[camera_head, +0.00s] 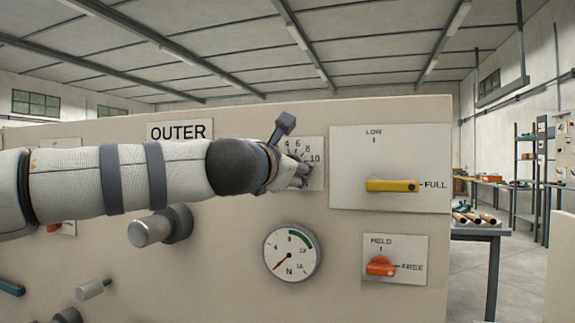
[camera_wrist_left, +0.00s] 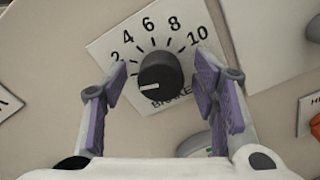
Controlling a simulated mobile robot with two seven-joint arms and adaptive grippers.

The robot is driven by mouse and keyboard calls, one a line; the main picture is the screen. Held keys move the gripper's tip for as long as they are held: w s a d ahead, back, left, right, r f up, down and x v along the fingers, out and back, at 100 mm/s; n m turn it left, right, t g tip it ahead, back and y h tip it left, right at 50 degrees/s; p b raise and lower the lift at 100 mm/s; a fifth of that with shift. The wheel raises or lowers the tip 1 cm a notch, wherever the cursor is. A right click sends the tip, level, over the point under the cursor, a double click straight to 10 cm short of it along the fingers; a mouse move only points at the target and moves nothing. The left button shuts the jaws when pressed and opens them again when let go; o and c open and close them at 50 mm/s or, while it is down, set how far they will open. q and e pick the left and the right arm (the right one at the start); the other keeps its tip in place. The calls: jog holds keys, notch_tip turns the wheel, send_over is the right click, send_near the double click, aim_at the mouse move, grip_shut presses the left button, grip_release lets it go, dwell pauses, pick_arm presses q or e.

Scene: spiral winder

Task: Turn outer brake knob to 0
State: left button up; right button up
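The outer brake knob (camera_wrist_left: 160,75) is round and black on a white dial plate (camera_wrist_left: 112,45) marked 2, 4, 6, 8 and 10. Its white line points left in the left wrist view, below the 2 and toward the left finger. No 0 mark can be seen. My left gripper (camera_wrist_left: 162,100) is open, with one purple-padded finger on each side of the knob and gaps visible between. My right gripper is not in view.
A yellow LOW/FULL lever (camera_head: 392,186) is right of the dial. Below are a round gauge (camera_head: 291,252) and an orange HELD/FREE knob (camera_head: 381,266). A grey cylindrical knob (camera_head: 152,229) sticks out below my left arm. A table (camera_head: 482,233) stands beyond the panel.

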pick_arm(q)
jog(key=v, duration=1.2)
